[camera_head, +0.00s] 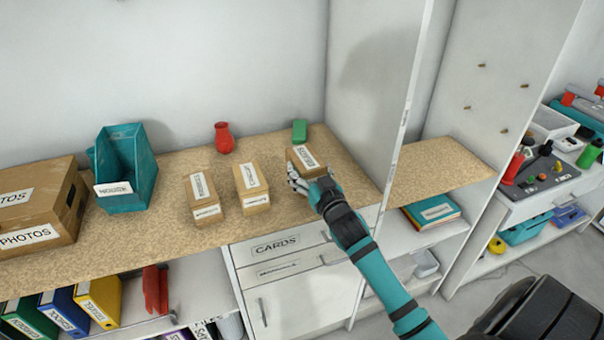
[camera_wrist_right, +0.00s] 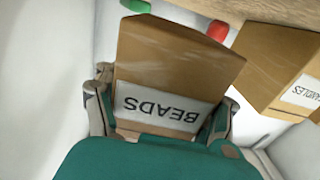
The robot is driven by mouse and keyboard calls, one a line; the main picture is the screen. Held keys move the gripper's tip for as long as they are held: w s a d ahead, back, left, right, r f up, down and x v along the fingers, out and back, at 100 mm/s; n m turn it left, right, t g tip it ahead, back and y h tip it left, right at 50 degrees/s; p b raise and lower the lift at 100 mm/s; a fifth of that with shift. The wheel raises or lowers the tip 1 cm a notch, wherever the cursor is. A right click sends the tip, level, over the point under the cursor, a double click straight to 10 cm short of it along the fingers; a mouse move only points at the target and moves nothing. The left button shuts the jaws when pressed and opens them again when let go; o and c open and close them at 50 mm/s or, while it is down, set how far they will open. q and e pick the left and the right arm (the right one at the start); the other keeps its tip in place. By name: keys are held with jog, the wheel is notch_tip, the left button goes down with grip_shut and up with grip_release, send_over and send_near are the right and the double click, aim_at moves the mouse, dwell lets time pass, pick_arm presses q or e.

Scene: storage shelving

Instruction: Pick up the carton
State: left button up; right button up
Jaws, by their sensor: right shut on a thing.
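A brown cardboard carton (camera_head: 304,157) with a white label is at the right end of the speckled counter in the head view. My right gripper (camera_head: 308,180) is shut on its near end. In the right wrist view the carton (camera_wrist_right: 172,62) reads BEADS, and the fingers of the right gripper (camera_wrist_right: 163,92) press on both its sides. I cannot tell whether its underside touches the counter. Two similar cartons stand to its left, a middle one (camera_head: 251,186) and a left one (camera_head: 203,197). My left gripper is not in view.
A tall white panel (camera_head: 370,85) rises right of the held carton. Drawers (camera_head: 280,250) lie below.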

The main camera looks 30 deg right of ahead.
jog(key=s+d+r+b, duration=0.1)
jog(key=s+d+b, duration=0.1)
jog(key=s, duration=1.2)
jog(key=shift+r, duration=0.3)
